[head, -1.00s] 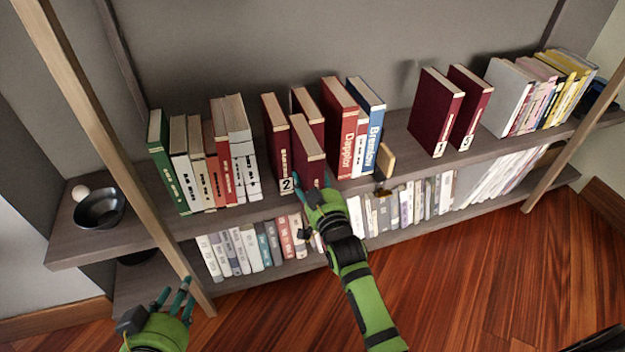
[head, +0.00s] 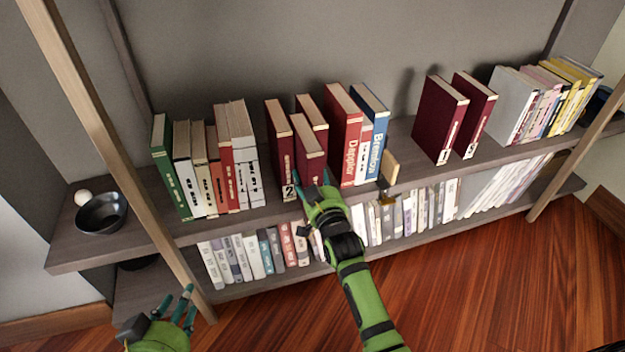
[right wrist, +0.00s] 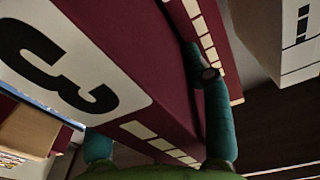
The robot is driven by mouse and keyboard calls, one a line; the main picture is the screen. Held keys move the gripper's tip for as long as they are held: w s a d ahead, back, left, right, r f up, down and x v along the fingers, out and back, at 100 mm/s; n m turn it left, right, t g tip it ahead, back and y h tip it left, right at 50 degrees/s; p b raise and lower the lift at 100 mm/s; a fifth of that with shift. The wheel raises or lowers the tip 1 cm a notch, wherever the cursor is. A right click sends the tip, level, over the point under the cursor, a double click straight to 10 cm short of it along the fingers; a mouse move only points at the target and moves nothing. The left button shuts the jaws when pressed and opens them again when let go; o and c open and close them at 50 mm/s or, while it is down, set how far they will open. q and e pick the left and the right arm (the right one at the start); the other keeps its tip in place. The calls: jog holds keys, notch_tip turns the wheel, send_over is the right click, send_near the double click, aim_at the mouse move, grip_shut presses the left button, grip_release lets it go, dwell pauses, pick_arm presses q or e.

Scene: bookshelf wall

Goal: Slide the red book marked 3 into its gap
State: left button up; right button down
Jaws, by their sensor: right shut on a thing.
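The dark red book marked 3 (head: 309,158) stands upright on the upper shelf, its front standing out from the row. Its white label with a black 3 shows in the right wrist view (right wrist: 65,62). My right gripper (head: 312,186) is shut on the book's lower front, a finger at each side. The red book marked 2 (head: 280,150) stands just left of it. Another red book (head: 313,117) shows behind it, partly hidden. The gap itself is mostly hidden by the book. My left gripper (head: 177,308) is open and empty, low at the left.
A tall red book (head: 345,130) and a blue book (head: 370,125) stand to the right, by a small wooden block (head: 390,167). Red books marked 1 (head: 440,118) and another stand farther right. A dark bowl (head: 102,212) is at the left. The lower shelf holds many books.

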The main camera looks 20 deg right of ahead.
jog(key=shift+w+r, duration=0.25)
jog(key=shift+w, duration=0.35)
jog(key=shift+f, duration=0.2)
dwell(0.4)
jog(key=shift+c, duration=2.2)
grip_release()
jog(key=shift+f, duration=0.1)
jog(key=shift+s+f, duration=0.1)
jog(key=shift+f, duration=0.25)
jog(key=s, duration=1.2)
jog(key=shift+d+r, duration=0.2)
jog(key=shift+r, duration=0.1)
